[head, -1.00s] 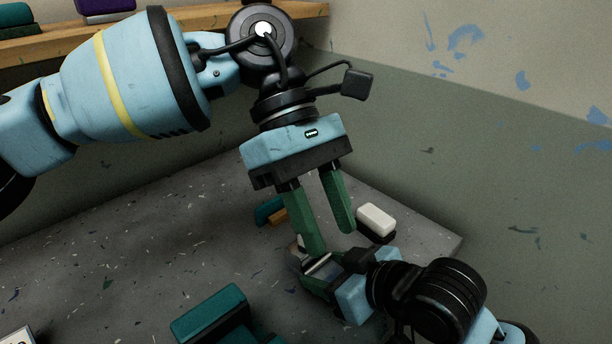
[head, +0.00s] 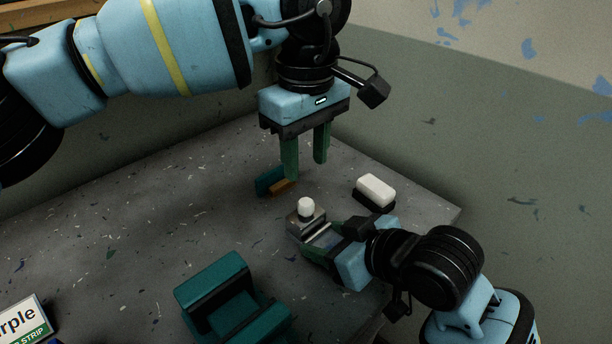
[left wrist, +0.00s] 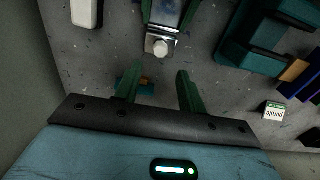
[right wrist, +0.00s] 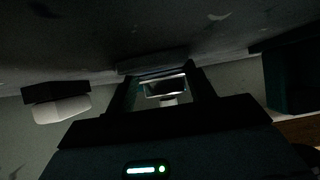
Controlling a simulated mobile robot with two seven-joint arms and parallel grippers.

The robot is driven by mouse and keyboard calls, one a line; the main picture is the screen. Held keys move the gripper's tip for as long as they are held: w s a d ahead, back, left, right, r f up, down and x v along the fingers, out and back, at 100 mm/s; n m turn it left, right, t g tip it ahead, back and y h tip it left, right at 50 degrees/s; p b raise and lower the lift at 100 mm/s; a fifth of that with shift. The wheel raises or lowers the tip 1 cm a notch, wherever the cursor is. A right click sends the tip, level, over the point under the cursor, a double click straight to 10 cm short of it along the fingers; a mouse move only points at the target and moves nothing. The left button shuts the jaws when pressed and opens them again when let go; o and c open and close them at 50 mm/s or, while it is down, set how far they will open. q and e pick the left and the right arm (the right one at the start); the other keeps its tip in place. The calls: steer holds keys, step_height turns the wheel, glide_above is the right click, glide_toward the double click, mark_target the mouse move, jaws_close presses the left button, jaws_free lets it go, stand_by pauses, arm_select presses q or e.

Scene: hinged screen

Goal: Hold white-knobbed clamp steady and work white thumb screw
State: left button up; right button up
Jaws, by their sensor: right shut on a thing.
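The clamp (head: 314,235) is a small metallic block low on the grey table, with a white thumb screw (head: 306,208) standing up on its left end. In the left wrist view the white screw (left wrist: 157,46) shows at the end of the clamp's metal body (left wrist: 165,15). My right gripper (head: 318,240) is shut on the clamp from the right; the right wrist view shows the clamp (right wrist: 166,87) between its fingers, in dim light. My left gripper (head: 306,168) points down with its green fingers apart and empty, above and behind the screw, not touching it.
A white-topped eraser-like block (head: 375,190) lies right of the clamp. A small teal and orange piece (head: 272,183) lies behind it. A large teal holder (head: 230,295) stands at front left, with a labelled box (head: 22,322) further left. A wall rises behind the table.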

mark_target(311, 204)
arm_select(q)
step_height(311, 204, down, 8)
steer(key=shift+r, duration=0.15)
steer(key=shift+c, duration=0.6)
steer(key=c, duration=0.7)
steer(key=n, duration=0.3)
steer(key=shift+n, duration=0.3)
steer(key=n, duration=0.5)
steer(key=shift+n, duration=0.3)
steer(key=n, duration=1.4)
steer(key=shift+n, duration=0.4)
steer(key=n, duration=0.3)
steer(key=shift+n, duration=0.3)
steer(key=n, duration=0.3)
steer(key=shift+s+n, duration=0.1)
steer(key=shift+n, duration=0.2)
steer(key=n, duration=0.3)
steer(key=shift+n, duration=0.4)
steer(key=n, duration=0.3)
steer(key=shift+n, duration=0.4)
steer(key=n, duration=0.4)
steer(key=shift+n, duration=0.4)
steer(key=n, duration=0.3)
steer(key=shift+s+d, duration=0.1)
steer(key=shift+d, duration=0.2)
steer(key=shift+n, duration=0.4)
